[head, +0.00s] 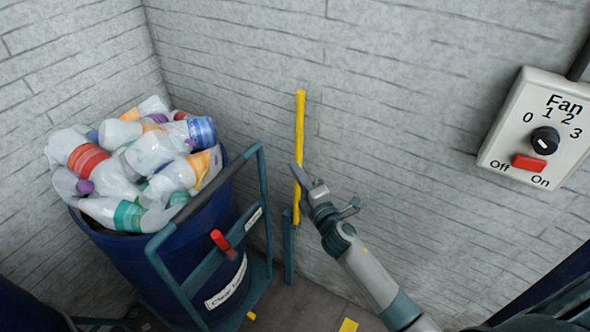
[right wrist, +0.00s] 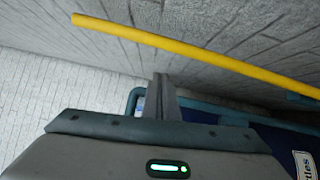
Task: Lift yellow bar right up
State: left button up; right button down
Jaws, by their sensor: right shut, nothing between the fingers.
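The yellow bar (head: 300,125) stands nearly upright against the grey wall in the head view, its lower part by a teal post (head: 289,245). In the right wrist view the bar (right wrist: 210,58) runs slantwise across the top. My right gripper (head: 298,172) overlaps the bar's lower half in the head view. Its fingers (right wrist: 163,82) are shut with nothing between them. The right wrist view shows a gap between the fingertips and the bar. I cannot tell whether any other part touches it. My left gripper is not in view.
A blue barrel (head: 185,262) full of plastic bottles (head: 140,160) stands at left behind a teal frame (head: 262,190) with a red handle (head: 218,240). A fan switch box (head: 510,135) hangs on the wall at right. The wall between is bare.

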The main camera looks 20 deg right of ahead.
jog(key=s+b, duration=0.2)
jog(key=s, duration=0.6)
jog(key=shift+s+d, duration=0.3)
jog(key=shift+d, duration=0.15)
jog(key=s+d+f+m+g+h, duration=0.1)
jog(key=s+f+m+g, duration=0.15)
jog(key=f, duration=1.05)
jog(key=s+d+f+m+g, duration=0.1)
jog(key=s+f+m+g, duration=0.15)
jog(key=f, duration=1.05)
jog(key=s+f+m+g, duration=0.2)
jog(key=s+f, duration=0.3)
jog(key=f, duration=0.4)
jog(key=s+f+m+g, duration=0.2)
jog(key=s+f, duration=0.4)
jog(key=f, duration=0.2)
jog(key=s+f+m+g, duration=0.2)
jog(key=s+f, duration=0.4)
jog(key=s, duration=0.6)
jog(key=s+a+f+m+g+b, duration=0.1)
jog(key=s+f+m+g, duration=0.2)
jog(key=s+f, duration=0.4)
jog(key=s+f+m+g, duration=0.3)
jog(key=s+f, duration=0.4)
jog(key=s, duration=1)
jog(key=shift+s+a+g+h, duration=0.2)
jog(key=shift+a+g+h, duration=0.1)
